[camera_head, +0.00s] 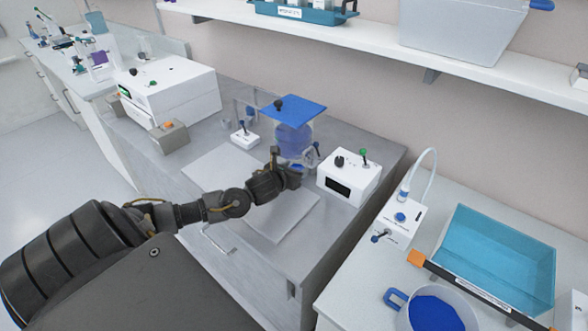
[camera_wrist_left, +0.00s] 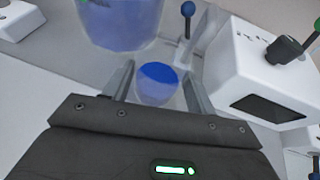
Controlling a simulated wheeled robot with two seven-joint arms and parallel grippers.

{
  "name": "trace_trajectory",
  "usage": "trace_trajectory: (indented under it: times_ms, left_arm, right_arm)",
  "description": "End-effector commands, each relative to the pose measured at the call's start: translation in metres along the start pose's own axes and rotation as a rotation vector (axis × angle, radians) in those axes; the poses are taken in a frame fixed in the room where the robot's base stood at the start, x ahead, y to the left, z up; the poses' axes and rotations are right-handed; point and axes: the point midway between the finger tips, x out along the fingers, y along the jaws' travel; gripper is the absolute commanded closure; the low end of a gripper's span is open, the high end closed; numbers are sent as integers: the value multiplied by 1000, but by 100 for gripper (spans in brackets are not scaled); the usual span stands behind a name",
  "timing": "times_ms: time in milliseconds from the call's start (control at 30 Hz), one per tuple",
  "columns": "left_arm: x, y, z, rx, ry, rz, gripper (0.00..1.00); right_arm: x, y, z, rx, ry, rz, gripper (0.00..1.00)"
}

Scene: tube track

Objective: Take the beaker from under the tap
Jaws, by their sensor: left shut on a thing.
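The beaker (camera_wrist_left: 157,84) is a small clear cup with blue liquid, upright between the two fingers of my left gripper (camera_wrist_left: 158,77) in the wrist view. My left gripper (camera_head: 292,170) is shut on it. In the head view the gripper mostly hides the beaker, and only a bit of blue shows. A large clear vessel with blue liquid (camera_head: 293,139) stands above and behind, under a blue lid (camera_head: 294,110). Its tap has a blue-knobbed lever (camera_head: 316,147), also seen in the wrist view (camera_wrist_left: 187,9). The spout itself is hard to make out. My right gripper is not in view.
A white box with a green-knobbed lever (camera_head: 349,175) stands close to the right of the gripper. A small white switch box (camera_head: 244,137) is to the left. The pale mat (camera_head: 287,212) in front is clear. A blue tray (camera_head: 497,255) and a jug (camera_head: 436,311) are at the right.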

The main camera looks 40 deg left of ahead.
Motion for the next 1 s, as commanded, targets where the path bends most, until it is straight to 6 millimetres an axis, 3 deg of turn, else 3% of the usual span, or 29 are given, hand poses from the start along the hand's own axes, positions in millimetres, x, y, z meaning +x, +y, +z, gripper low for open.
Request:
trace_trajectory:
  times_ms: [500,900,933,1000]
  left_arm:
    - [9,27,4,5,0,-6,66]
    - [10,30,4,3,-1,-8,66]
    - [10,30,4,3,-1,-8,40]
    - [10,30,4,3,-1,-8,31]
  right_arm:
    - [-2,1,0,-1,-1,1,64]
    - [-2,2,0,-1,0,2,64]
    - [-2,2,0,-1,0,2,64]
    - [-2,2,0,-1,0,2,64]
